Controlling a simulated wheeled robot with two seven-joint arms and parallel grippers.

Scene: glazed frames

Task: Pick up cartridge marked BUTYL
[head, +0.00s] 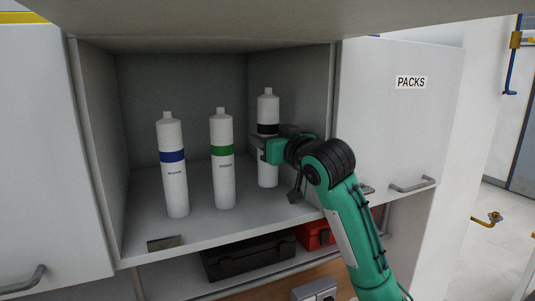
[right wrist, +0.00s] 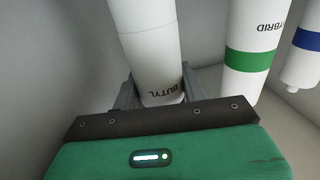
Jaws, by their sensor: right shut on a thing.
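The white cartridge marked BUTYL (right wrist: 158,60) stands between the fingers of my right gripper in the right wrist view. In the head view this black-banded cartridge (head: 268,108) stands upright at the right of the open cupboard. My right gripper (head: 262,148) is shut on it around its middle, just at the black band. Whether its base touches the shelf is hard to tell. My left gripper is not in view.
A green-banded cartridge (head: 223,180) and a blue-banded cartridge (head: 175,190) stand to the left on the shelf (head: 145,220). The cupboard's right wall is close beside my gripper. A black case (head: 245,258) and a red case (head: 316,236) lie below. A door is labelled PACKS (head: 440,110).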

